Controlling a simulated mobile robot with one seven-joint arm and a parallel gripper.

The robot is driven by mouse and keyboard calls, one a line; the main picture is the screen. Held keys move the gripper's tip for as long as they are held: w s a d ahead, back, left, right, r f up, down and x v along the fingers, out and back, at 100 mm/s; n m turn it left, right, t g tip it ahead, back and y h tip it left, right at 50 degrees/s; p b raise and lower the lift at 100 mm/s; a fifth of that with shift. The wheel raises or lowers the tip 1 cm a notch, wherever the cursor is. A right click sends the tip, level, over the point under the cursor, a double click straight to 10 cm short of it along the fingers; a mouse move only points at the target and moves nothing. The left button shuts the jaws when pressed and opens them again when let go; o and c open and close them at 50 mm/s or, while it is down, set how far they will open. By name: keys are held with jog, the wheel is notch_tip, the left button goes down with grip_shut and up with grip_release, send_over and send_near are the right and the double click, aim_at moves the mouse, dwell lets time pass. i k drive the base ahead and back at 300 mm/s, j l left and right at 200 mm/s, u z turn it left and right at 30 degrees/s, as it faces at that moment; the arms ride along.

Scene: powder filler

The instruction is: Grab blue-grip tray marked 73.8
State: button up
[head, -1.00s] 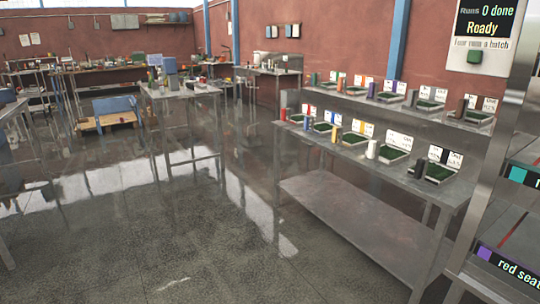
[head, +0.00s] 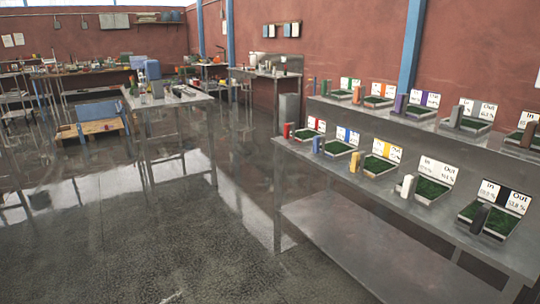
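A tray with a blue grip (head: 317,144) at its left end sits second from the left in the front row of a long metal bench. The tray (head: 338,148) has a green, textured inside. A white card with a blue middle band (head: 346,136) stands behind it; its numbers are too small to read, so I cannot confirm 73.8. The neighbouring trays have a red grip (head: 286,130) on the left and a yellow grip (head: 356,162) on the right. My gripper is not in view.
The metal bench (head: 290,154) stands along the red wall. A raised back shelf holds more trays, with green, orange, purple, grey and brown grips. White-grip (head: 408,187) and black-grip (head: 478,219) trays stand nearer on the right. Open floor (head: 240,260) lies left of the bench.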

aim_at(346, 143)
jog(key=i+j+z, duration=0.15)
jog(key=i, duration=1.1)
jog(key=i+j+z, duration=0.15)
jog(key=i+z, duration=0.2)
jog(key=i, duration=0.15)
jog(key=i+j+z, duration=0.25)
jog(key=i+z, duration=0.15)
jog(key=i+j+z, duration=0.15)
jog(key=i, duration=0.25)
jog(key=i+j+z, duration=0.15)
jog(key=i, duration=0.25)
jog(key=i+j+z, duration=0.2)
jog(key=i+j, duration=0.1)
jog(key=i, duration=0.05)
